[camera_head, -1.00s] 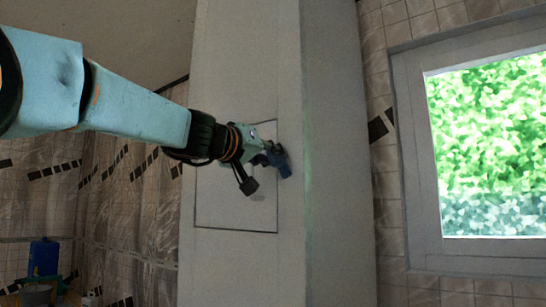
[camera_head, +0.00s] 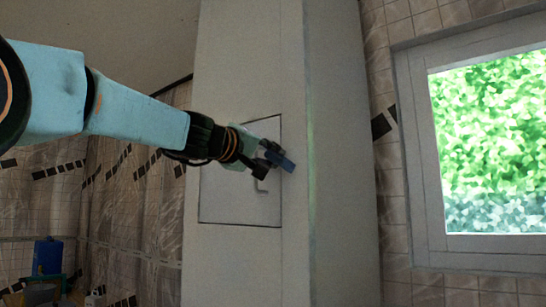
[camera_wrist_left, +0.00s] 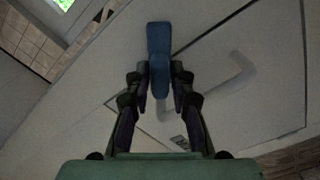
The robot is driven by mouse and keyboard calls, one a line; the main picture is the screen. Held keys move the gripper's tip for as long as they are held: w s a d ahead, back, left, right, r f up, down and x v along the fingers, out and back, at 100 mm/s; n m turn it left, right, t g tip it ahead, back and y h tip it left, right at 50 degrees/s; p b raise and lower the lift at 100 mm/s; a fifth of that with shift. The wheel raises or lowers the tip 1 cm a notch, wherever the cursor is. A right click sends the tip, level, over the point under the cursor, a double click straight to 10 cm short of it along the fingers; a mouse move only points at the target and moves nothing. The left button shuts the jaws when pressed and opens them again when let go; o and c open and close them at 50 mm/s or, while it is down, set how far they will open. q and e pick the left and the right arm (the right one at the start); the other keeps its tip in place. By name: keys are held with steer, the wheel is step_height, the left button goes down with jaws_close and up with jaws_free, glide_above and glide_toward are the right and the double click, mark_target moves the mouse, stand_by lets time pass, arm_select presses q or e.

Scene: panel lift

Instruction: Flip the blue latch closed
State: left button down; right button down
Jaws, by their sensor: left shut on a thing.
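The blue latch (camera_head: 284,163) sits at the right edge of the square panel (camera_head: 235,205) on the pale column. In the left wrist view the latch (camera_wrist_left: 159,45) stands between the fingers, its far end sticking out past the tips. My left gripper (camera_head: 268,153) is shut on the latch; in the left wrist view its fingertips (camera_wrist_left: 160,78) press it from both sides. The gripper hides the latch's inner part in the head view. A bent handle (camera_head: 260,185) shows on the panel, just below the gripper. My right gripper is not in view.
The pale column (camera_head: 340,220) rises around the panel. A bright window (camera_head: 490,150) is in the tiled wall at the right. A blue container (camera_head: 47,256) and other small items stand at the lower left. The space in front of the panel's lower part is clear.

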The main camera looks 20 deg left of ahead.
mark_target(279, 129)
arm_select(q)
steer(key=shift+w+a+f+n+b, duration=0.15)
steer(key=shift+f+n, duration=0.3)
steer(key=shift+n, duration=0.7)
steer(key=shift+s+f+n+b, duration=0.1)
steer(key=shift+f+n+b, duration=0.3)
steer(key=shift+n, duration=0.8)
steer(key=shift+w+a+f+n+b, duration=0.1)
steer(key=shift+f+n, duration=0.45)
steer(key=shift+n, duration=0.6)
steer(key=c, duration=1.3)
jaws_free()
steer(key=shift+r, duration=0.1)
steer(key=shift+d+r, duration=0.1)
steer(key=shift+r, duration=4.9)
